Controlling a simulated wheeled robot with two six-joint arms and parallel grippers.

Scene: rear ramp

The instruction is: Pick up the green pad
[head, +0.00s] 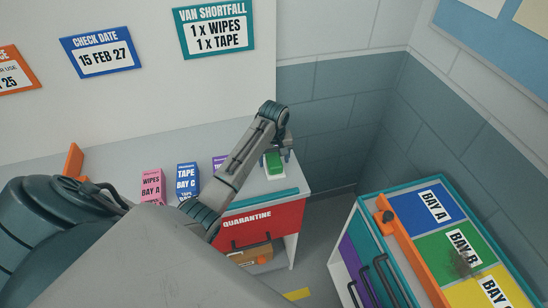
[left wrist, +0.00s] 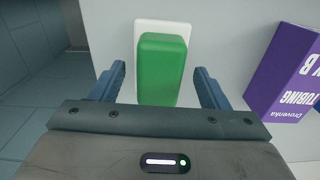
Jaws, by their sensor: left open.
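The green pad (head: 274,163) lies on a white base (head: 276,177) near the right end of the grey counter. In the left wrist view the green pad (left wrist: 163,68) is a rounded green block on its white backing (left wrist: 150,25). My left gripper (head: 280,154) is over the pad. In the left wrist view its two blue fingers (left wrist: 160,82) stand open, one on each side of the pad, with gaps on both sides. I cannot tell how far the fingers reach down. My right gripper is not in view.
A purple tubing box (left wrist: 287,72) stands right of the pad in the wrist view. A blue tape box (head: 187,180) and a pink wipes box (head: 152,187) stand on the counter. A red quarantine drawer (head: 262,227) is below. A bay cabinet (head: 390,190) stands at right.

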